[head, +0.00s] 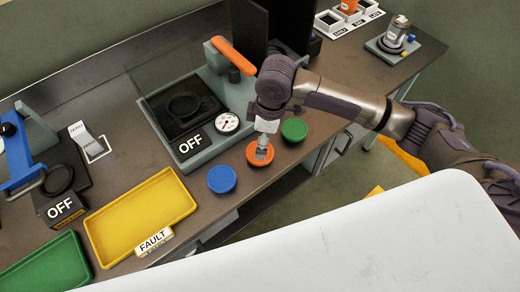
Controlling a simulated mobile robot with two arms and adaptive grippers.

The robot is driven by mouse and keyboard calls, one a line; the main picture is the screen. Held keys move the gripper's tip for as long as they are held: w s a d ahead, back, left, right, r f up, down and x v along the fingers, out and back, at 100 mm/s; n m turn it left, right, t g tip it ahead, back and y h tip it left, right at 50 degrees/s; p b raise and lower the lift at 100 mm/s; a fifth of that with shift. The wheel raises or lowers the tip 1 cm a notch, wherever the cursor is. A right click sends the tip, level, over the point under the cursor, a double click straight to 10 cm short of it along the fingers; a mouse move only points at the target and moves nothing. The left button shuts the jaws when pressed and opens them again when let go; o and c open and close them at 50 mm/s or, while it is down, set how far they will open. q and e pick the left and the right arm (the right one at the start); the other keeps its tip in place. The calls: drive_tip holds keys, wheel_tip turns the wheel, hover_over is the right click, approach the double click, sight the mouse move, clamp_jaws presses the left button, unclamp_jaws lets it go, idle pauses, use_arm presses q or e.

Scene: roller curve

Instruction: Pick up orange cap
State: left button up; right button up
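The orange cap (258,162) is a round disc on the bench near its front edge, between a blue cap (222,179) on its left and a green cap (294,130) on its right. My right gripper (262,150) points down directly over the orange cap, with its fingertips at or just above the cap's top. The fingers are small and overlap the cap, so I cannot tell whether they are open, shut or touching it. My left gripper is not in view.
Behind the caps stands a grey device with a gauge (227,122), an "OFF" label and an orange handle (233,55). A yellow tray (172,183) with a "FAULT" label and a green tray (75,262) lie to the left. A white surface (340,245) fills the foreground.

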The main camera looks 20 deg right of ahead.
wheel_tip(320, 180, down, 5)
drive_tip(key=shift+w+a+p, duration=0.1)
drive_tip(key=shift+p, duration=0.85)
drive_tip(key=shift+f, duration=0.25)
drive_tip(key=c, duration=0.7)
